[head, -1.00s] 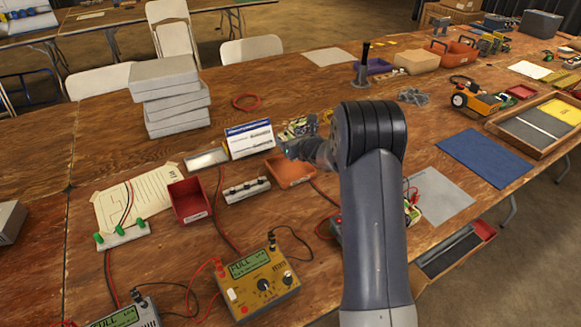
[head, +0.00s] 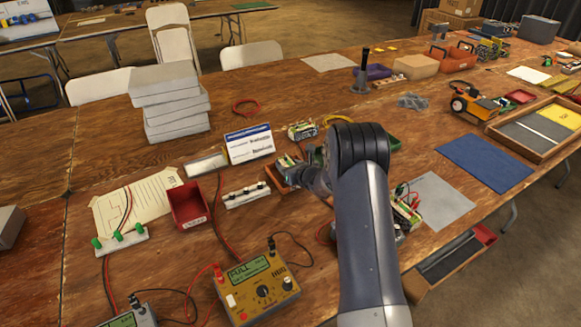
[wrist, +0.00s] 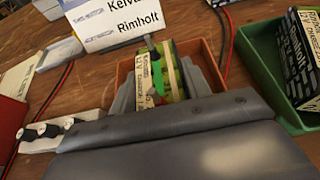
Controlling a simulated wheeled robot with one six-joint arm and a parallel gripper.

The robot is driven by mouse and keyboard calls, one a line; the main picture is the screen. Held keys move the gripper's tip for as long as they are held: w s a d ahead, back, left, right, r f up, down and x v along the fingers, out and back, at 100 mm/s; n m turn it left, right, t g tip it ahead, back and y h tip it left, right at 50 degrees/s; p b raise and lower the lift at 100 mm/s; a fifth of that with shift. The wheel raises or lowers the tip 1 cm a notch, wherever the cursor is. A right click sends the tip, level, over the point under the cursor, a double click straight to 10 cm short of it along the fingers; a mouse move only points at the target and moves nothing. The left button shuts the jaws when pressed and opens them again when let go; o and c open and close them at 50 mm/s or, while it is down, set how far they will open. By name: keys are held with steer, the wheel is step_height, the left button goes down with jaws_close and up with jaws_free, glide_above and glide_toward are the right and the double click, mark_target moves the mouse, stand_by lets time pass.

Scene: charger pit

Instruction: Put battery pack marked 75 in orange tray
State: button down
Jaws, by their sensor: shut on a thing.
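My gripper (head: 297,171) is shut on a green and cream battery pack (head: 285,160), with one grey finger on each side of it. In the wrist view the pack (wrist: 157,68) stands between the fingers, over or inside the orange tray (wrist: 124,68); I cannot tell whether it touches the tray floor. Its printed label is too small to read for a number. In the head view the orange tray (head: 274,174) is partly hidden behind my gripper.
A green tray (wrist: 258,85) with a dark Rimholt pack (wrist: 300,60) is close on the right. A name card (head: 249,143) stands behind the orange tray. Another pack (head: 302,131) lies beyond it. A terminal strip (head: 247,195) and red bin (head: 188,205) are left.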

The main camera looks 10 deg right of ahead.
steer(key=shift+f, duration=0.1)
steer(key=c, duration=0.7)
jaws_free()
steer(key=shift+r+p, duration=0.25)
steer(key=shift+p, duration=0.05)
steer(key=shift+s+d, duration=0.15)
steer(key=shift+s, duration=0.2)
steer(key=b+v, duration=0.1)
steer(key=v, duration=1)
steer(key=shift+s+r+b, duration=0.1)
steer(key=shift+s+b, duration=0.05)
steer(key=shift+b, duration=0.2)
